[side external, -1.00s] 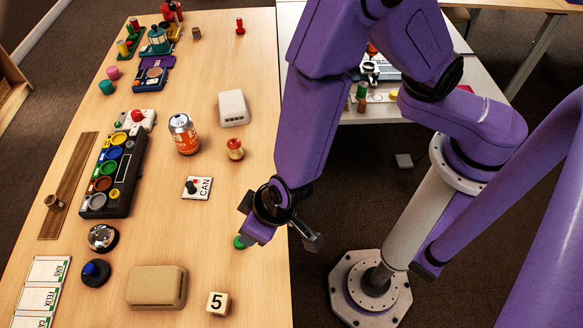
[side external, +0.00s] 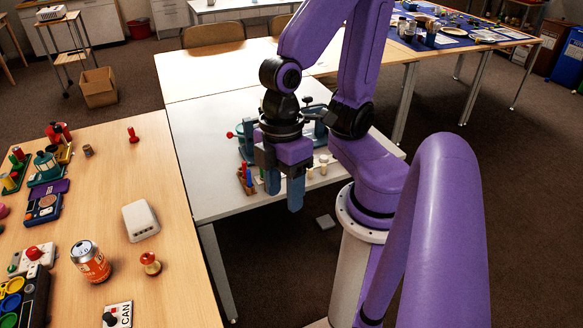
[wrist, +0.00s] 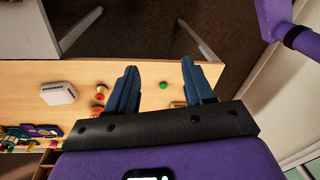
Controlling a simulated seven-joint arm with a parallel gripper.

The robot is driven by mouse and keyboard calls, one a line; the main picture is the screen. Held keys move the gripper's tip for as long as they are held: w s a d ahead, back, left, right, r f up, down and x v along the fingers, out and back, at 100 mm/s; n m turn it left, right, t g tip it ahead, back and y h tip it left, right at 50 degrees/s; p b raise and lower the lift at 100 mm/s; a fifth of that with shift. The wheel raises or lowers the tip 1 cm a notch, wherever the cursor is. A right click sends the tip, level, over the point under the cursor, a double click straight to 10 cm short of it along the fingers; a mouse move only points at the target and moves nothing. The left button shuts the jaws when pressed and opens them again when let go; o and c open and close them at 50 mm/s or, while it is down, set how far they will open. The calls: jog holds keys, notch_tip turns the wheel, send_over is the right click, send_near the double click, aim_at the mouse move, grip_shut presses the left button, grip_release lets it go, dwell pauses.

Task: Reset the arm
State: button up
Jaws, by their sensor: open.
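My gripper (side external: 284,192) hangs with its blue fingers pointing down, raised in front of the white table (side external: 205,150) in the side view. In the wrist view its two fingers (wrist: 159,72) stand wide apart with nothing held between them. The wooden table (wrist: 225,75) lies beyond the fingers. A small green piece (wrist: 163,85) shows on that table in the gap between the fingers.
A colour-cup tray (side external: 22,300) is at the left. Coloured pegs (side external: 247,181) stand on the white table.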

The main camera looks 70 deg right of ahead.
jog(key=shift+t+h, duration=0.5)
jog(key=d, duration=0.2)
jog(key=d+r, duration=0.1)
jog(key=d, duration=0.1)
jog(key=shift+w+d, duration=0.1)
jog(key=shift+d, duration=0.15)
